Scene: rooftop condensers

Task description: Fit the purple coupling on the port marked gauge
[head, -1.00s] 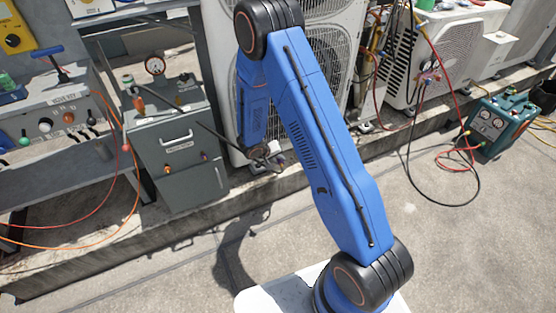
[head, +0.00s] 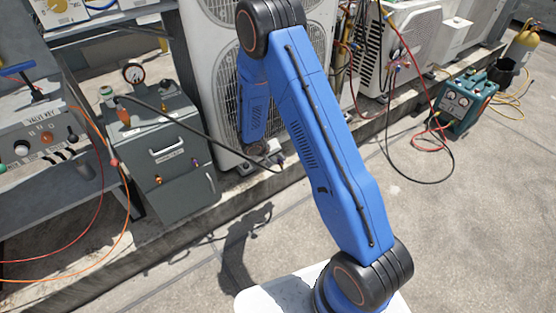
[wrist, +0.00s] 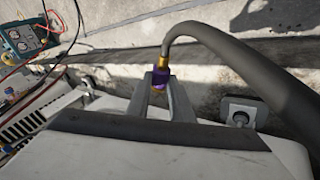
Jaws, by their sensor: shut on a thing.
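My gripper (wrist: 161,82) is shut on the purple coupling (wrist: 160,76), which sits between its two grey fingers in the wrist view. A brass collar joins the coupling to a thick dark hose (wrist: 215,40) that arches to the right. In the head view the coupling (head: 281,160) is a small purple spot beside the end of my arm, in front of the condenser. The hose (head: 207,133) runs from there to the top of a grey cabinet (head: 178,190). No port marked gauge can be made out in either view.
The cabinet carries a round gauge (head: 133,72) and small front fittings. A fan condenser (head: 215,75) stands behind my arm on a concrete kerb. A grey bench (head: 45,150) is at left, a teal gauge unit (head: 465,103) at right. The pavement in front is clear.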

